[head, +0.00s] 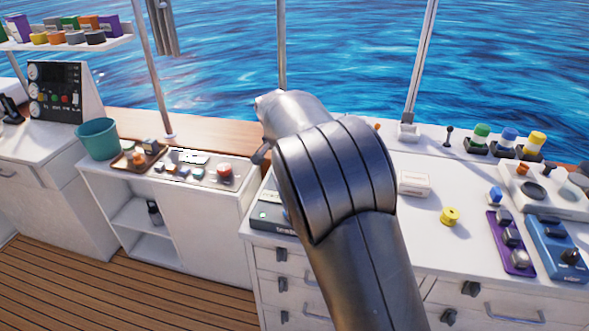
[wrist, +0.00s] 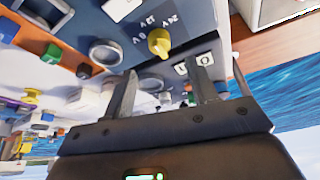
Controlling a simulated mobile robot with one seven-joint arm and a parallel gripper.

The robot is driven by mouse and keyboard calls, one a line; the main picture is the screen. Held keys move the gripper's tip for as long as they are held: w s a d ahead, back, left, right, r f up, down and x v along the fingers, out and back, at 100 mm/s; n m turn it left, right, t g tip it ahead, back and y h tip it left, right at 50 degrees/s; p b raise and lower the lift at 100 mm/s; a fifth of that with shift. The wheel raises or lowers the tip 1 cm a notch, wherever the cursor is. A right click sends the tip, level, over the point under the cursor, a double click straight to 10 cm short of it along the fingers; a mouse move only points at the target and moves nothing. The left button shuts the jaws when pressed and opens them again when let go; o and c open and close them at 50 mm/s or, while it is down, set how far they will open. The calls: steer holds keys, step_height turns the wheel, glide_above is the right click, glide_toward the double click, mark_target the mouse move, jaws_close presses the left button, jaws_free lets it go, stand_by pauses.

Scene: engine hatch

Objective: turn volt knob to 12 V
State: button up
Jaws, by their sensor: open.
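In the wrist view, which looks upside down, a yellow volt knob (wrist: 159,42) sits on a blue-grey panel (wrist: 100,28). Printed marks that read as 6 V, 12 V and 24 V curve around it. I cannot tell for sure which mark the knob points at. My gripper (wrist: 162,66) is open, its two fingers apart and pointing toward the panel. The knob lies just beyond the fingertips, between their lines, and is not gripped. In the head view my arm covers the middle, and the knob and gripper fingers are hidden.
In the head view a teal bucket (head: 97,139), a brown tray (head: 139,156) and a yellow spool (head: 450,216) stand on the counters.

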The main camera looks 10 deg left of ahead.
steer(key=shift+v, duration=1.5)
